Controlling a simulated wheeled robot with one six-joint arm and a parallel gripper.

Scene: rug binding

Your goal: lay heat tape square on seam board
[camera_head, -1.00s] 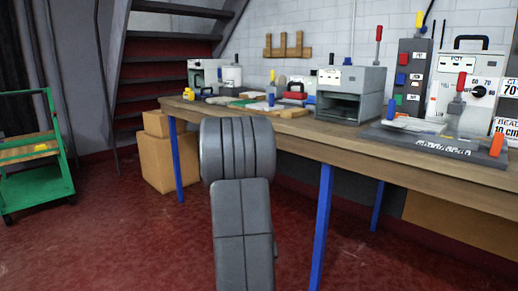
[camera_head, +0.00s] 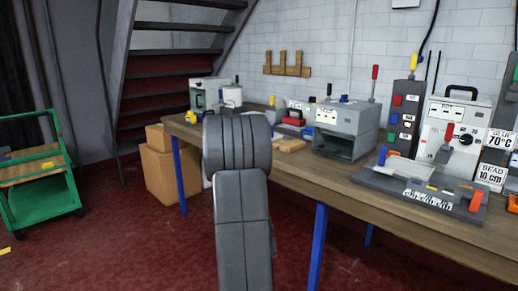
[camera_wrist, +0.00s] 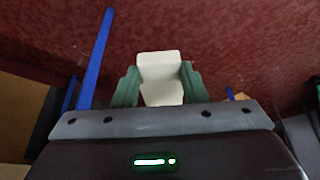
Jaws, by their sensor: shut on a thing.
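In the wrist view my gripper (camera_wrist: 160,88) has its two green fingers shut on a white block-like piece (camera_wrist: 160,68). I cannot tell from its look whether this piece is the heat tape. It is held over red floor, with no bench top below it in that view. In the head view the gripper is hidden behind my grey arm. A flat grey board (camera_head: 375,180) with a printed scale, a pale plate and coloured handles lies on the bench at the right. It may be the seam board; I cannot tell for sure.
The wooden bench (camera_head: 335,187) runs along the white wall, on blue legs (camera_head: 318,245). A grey box machine (camera_head: 347,130) and a white dial unit (camera_head: 455,125) stand on it. Cardboard boxes (camera_head: 165,175) sit under its far end. A green cart (camera_head: 45,200) is at left. Red floor between is clear.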

